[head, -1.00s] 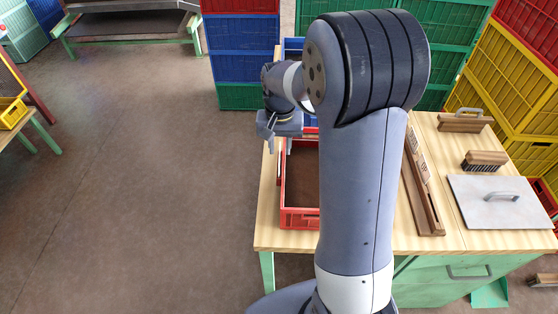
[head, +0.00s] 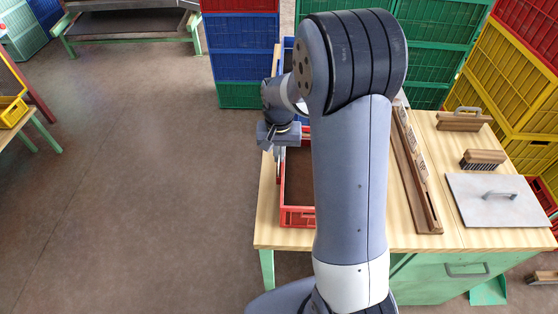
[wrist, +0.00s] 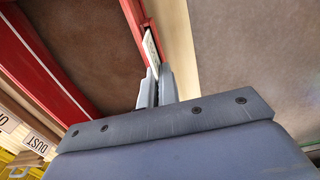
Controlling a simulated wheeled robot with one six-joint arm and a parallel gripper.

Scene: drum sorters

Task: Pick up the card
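The card (wrist: 151,47) is a thin white piece seen nearly edge-on in the wrist view, standing at the wall of the red crate (wrist: 136,12). My gripper (wrist: 157,80) has its two fingers close together on either side of the card's near end, and looks shut on it. The card's far part sticks out past the fingertips, beside the crate wall. In the head view my gripper (head: 279,165) points down at the left wall of the red crate (head: 298,216). The card cannot be made out there, and my arm hides the crate's right part.
A wooden rail (head: 418,180) with labelled cards lies right of my arm on the wooden table (head: 470,238). Beyond it are a brush (head: 484,159), a handled wooden block (head: 462,122) and a metal plate (head: 497,202). Open floor (head: 140,190) lies left; stacked crates (head: 240,50) stand behind.

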